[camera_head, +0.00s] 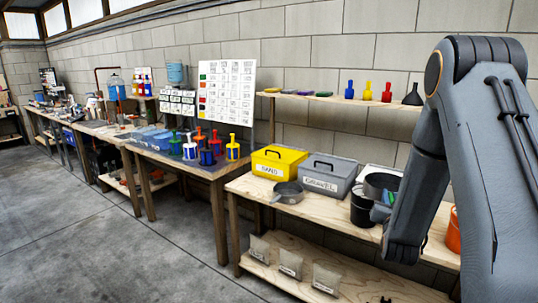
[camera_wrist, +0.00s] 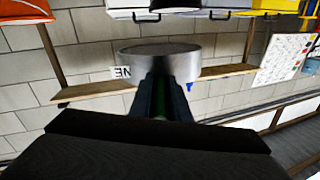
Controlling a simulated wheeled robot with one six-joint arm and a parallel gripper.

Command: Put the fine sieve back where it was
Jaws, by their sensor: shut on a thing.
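My gripper (camera_wrist: 160,100) is shut on the green handle (camera_wrist: 160,98) of a round metal sieve (camera_wrist: 160,64), which lies straight ahead of the fingers in the wrist view. In the head view the held sieve (camera_head: 381,186) appears over the right part of the lower wooden bench, beside the grey GRAVEL box. My arm hides part of this area. Another round metal pan or sieve (camera_head: 287,193) sits on the bench in front of the yellow SAND box. A white label (camera_wrist: 123,73) with dark letters is partly hidden by the held sieve.
The yellow SAND box (camera_head: 275,162) and grey GRAVEL box (camera_head: 327,175) stand on the bench. A wall shelf (camera_head: 325,97) holds coloured funnels. The floor (camera_head: 85,245) is clear.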

